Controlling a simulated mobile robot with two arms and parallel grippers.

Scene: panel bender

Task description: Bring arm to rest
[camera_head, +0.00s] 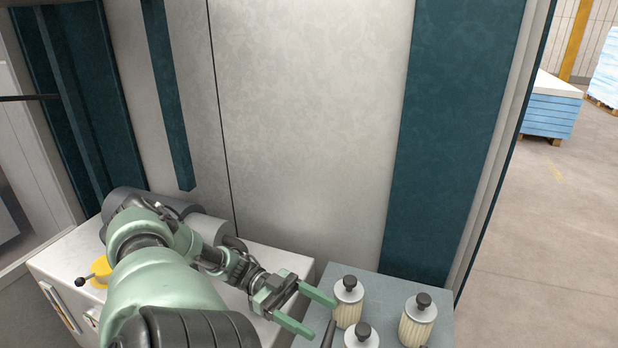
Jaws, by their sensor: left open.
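My left arm comes in from the lower left, over a pale cabinet top. My left gripper (322,317) has two green fingers, spread apart with nothing between them. It is just left of several pale ribbed canisters with black knobs, close to the nearest upper one (347,303). I cannot tell whether a finger touches it. My right gripper is not in view.
The canisters, including one at the right (417,320), stand on a grey-blue surface (385,287). A pale cabinet (72,262) has a yellow fitting with a black lever (98,272). A tall machine wall (310,110) rises behind. Open floor and stacked blue sheets (550,112) are at right.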

